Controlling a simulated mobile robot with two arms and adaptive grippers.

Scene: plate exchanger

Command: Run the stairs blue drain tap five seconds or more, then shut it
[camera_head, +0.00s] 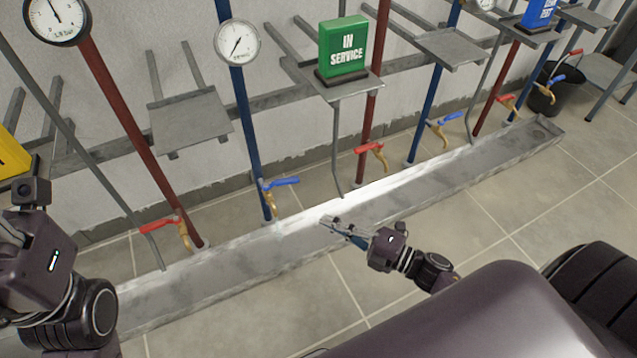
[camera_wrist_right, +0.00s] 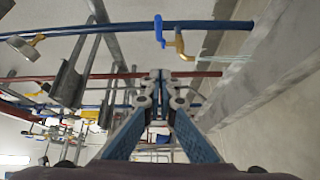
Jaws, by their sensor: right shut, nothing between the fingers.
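A blue-handled brass tap (camera_head: 280,183) sits low on the left blue pipe (camera_head: 243,120), its handle sticking out sideways to the right. A faint pale stream shows under its spout toward the trough (camera_head: 310,215). In the right wrist view the same blue tap (camera_wrist_right: 160,32) shows, with thin pale streaks off its spout. Other blue taps are on the middle blue pipe (camera_head: 444,122) and far right (camera_head: 557,80). No label shown tells which is the stairs one. My right gripper (camera_head: 329,223) is shut and empty, right of and below the running tap, apart from it. My left fingers are not seen.
A green IN SERVICE sign (camera_head: 343,48) stands on a bracket shelf. Gauges (camera_head: 237,42), slanted grey rods and a black bucket (camera_head: 545,98) are nearby. Tiled floor (camera_head: 520,200) in front of the trough is clear.

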